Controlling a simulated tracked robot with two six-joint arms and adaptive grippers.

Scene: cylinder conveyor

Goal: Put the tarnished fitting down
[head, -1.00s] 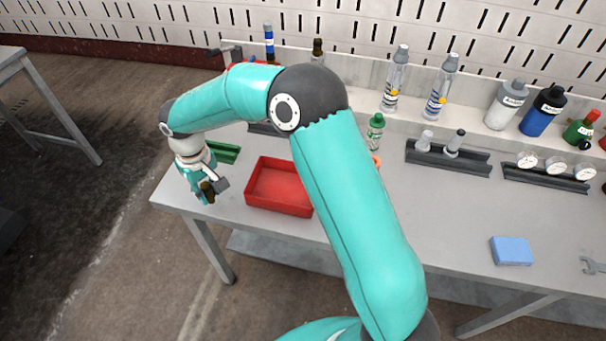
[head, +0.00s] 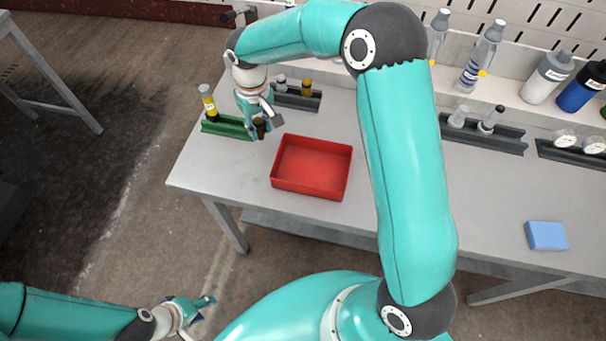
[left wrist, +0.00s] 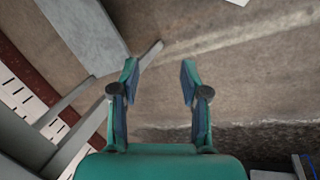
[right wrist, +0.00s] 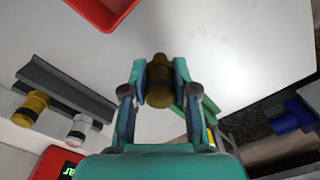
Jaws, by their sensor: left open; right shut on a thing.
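The tarnished fitting (right wrist: 158,88) is a dull brown-gold cylinder with a dark band, gripped between the fingers of my right gripper (right wrist: 157,72). In the head view my right gripper (head: 259,124) holds the fitting (head: 261,128) over the left part of the table, between the green rack (head: 229,127) and the red tray (head: 312,167). I cannot tell the gap between fitting and tabletop. My left gripper (head: 204,305) is low in front of the table, away from it. The left wrist view shows it (left wrist: 157,80) open and empty above the floor.
A dark rack (head: 299,99) behind my right gripper holds a grey fitting (head: 281,83) and a brass-coloured one (head: 307,88). A yellow-labelled bottle (head: 208,102) stands by the green rack. A blue block (head: 546,236) lies at right.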

